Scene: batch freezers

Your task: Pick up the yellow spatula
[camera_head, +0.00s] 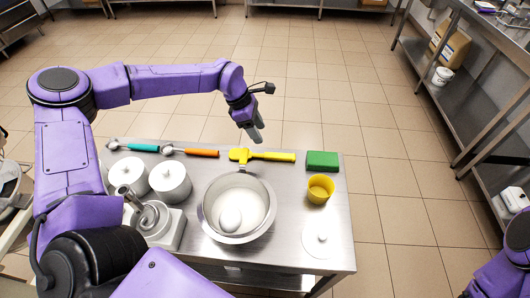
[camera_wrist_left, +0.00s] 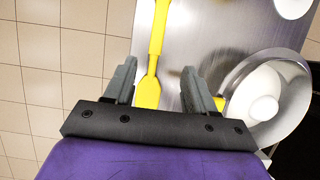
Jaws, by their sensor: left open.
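The yellow spatula (camera_head: 272,156) lies flat near the far edge of the steel table (camera_head: 330,232) in the head view, its handle pointing right. My left gripper (camera_head: 258,136) is open and empty, above and just beyond the handle in that view. In the left wrist view, the spatula (camera_wrist_left: 158,40) runs between the two spread fingers of my left gripper (camera_wrist_left: 159,68), apart from both. The spatula's lower end is hidden behind the gripper body there. My right gripper is out of view; only part of my right arm shows at the bottom right of the head view.
A steel bowl (camera_head: 212,217) with a white content stands just in front of the spatula. A green block (camera_head: 322,160) and a yellow cup (camera_head: 320,188) are to its right. Orange-handled (camera_head: 202,153) and teal-handled (camera_head: 142,147) scoops lie left. White lidded pots (camera_head: 170,178) stand nearer.

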